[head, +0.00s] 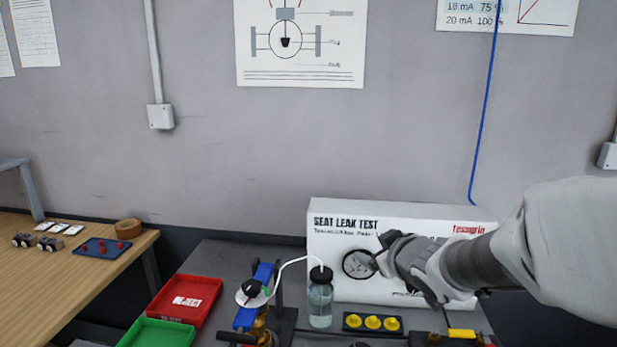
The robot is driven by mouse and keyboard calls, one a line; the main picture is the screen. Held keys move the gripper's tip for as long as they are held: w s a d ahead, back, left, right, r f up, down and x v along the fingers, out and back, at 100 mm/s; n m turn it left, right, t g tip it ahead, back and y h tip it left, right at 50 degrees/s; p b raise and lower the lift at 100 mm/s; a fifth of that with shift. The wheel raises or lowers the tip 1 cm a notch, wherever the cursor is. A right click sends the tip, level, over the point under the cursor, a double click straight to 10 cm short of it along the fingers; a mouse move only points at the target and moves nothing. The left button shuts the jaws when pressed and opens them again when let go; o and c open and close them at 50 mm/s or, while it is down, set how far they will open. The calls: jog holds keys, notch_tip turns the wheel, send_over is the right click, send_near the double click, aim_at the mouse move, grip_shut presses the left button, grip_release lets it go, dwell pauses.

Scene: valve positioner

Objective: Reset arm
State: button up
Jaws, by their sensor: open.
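My arm reaches in from the right edge, and my gripper (375,257) is in front of the white seat leak test box (330,225). The gripper is open and I see nothing between its fingers. The arm hides the right part of the box front.
A dark-capped bottle (320,303) stands left of my gripper, joined by a white tube to a blue valve assembly (252,300). Yellow knobs (372,322) sit below the gripper. Red (185,300) and green (157,333) trays and a wooden table (60,285) lie left.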

jog(key=s+d+r+m+g+h+p, duration=0.1)
jog(key=s+d+r+m+h, duration=0.1)
jog(key=s, duration=0.4)
jog(key=s+d+r+m+g+h+p, duration=0.1)
jog(key=s+d+r+m+g+h, duration=0.15)
jog(key=s, duration=0.35)
jog(key=s+a+f+m+g+y, duration=0.1)
jog(key=s+a+m+g+y, duration=0.1)
jog(key=s, duration=1.3)
jog(key=shift+a+f+g+p, duration=0.2)
jog(key=shift+a+g+p, duration=0.25)
jog(key=shift+a+g, duration=0.5)
